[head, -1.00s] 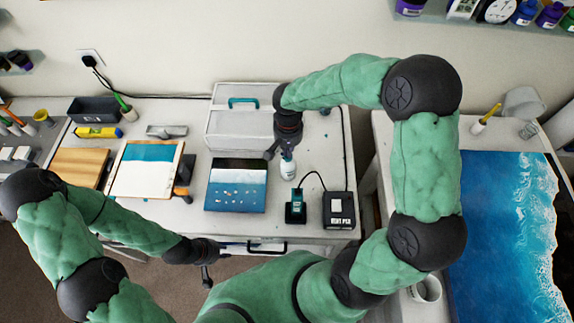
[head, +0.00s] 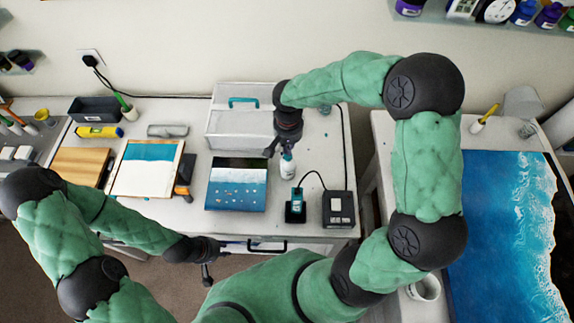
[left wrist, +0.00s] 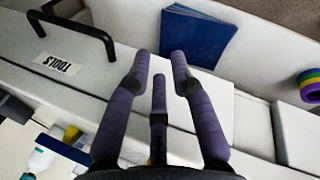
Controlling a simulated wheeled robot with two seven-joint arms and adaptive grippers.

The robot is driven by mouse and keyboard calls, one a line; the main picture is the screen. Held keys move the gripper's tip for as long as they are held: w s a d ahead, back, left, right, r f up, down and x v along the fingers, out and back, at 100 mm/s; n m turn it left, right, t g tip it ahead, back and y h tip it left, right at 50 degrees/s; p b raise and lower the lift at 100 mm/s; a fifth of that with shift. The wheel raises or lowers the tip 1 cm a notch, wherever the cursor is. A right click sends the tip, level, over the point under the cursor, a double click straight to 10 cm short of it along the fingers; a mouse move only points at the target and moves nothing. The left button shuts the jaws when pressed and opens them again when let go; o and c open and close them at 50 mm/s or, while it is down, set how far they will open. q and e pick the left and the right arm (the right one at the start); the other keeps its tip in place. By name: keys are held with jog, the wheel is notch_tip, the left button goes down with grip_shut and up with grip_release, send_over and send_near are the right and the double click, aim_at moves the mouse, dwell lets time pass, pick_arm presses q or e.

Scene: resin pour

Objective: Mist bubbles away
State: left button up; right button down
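The panel (head: 237,185) lies on the bench with dark, blue and white bands and several small pale spots on its surface. A small white bottle with a teal top (head: 288,167) stands upright just right of it. My right gripper (head: 277,150) points down at the bottle's top, with one finger left of the bottle and another close to its top. Whether it grips the bottle is unclear. My left gripper (head: 210,270) is low at the bench's front edge. In the left wrist view its fingers (left wrist: 160,65) are spread and empty.
A teal device in a black stand (head: 296,208) is wired to a black box (head: 339,209) at the front right. A white case (head: 238,132) stands behind the panel. A framed blue-and-white board (head: 146,168) lies left. A drawer handle (left wrist: 75,30) shows in the left wrist view.

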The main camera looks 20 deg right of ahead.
jog(key=shift+f+b, duration=0.75)
jog(key=shift+f, duration=0.2)
jog(key=shift+r, duration=0.15)
jog(key=shift+r+p, duration=0.65)
jog(key=shift+r, duration=0.25)
jog(key=shift+f, duration=0.1)
dwell(0.3)
